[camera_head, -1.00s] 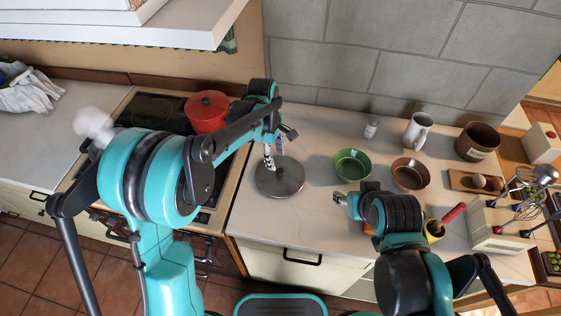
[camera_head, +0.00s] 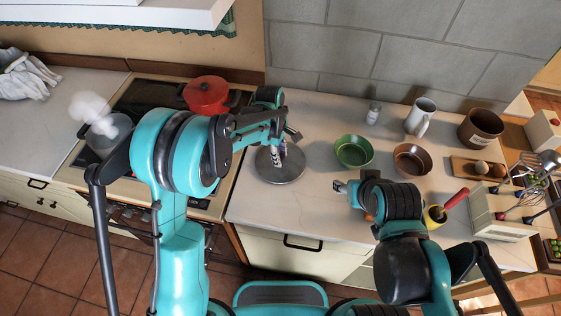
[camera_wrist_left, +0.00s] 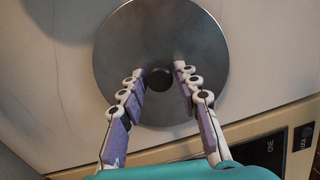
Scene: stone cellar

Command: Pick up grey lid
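The grey lid (camera_head: 284,176) is a round flat metal disc with a dark knob. It lies on the pale countertop right of the stove. My left gripper (camera_head: 277,160) is over the lid in the head view. In the left wrist view the lid (camera_wrist_left: 160,35) fills the upper middle, and my left gripper (camera_wrist_left: 160,70) is open with its fingers apart on either side of the knob (camera_wrist_left: 160,79). Contact with the knob cannot be told. My right gripper (camera_head: 340,187) is over the counter's front part, away from the lid; its finger opening is too small to tell.
A red pot (camera_head: 206,97) and a steaming grey pot (camera_head: 121,124) stand on the stove (camera_head: 150,92). Bare counter surrounds the lid's right side.

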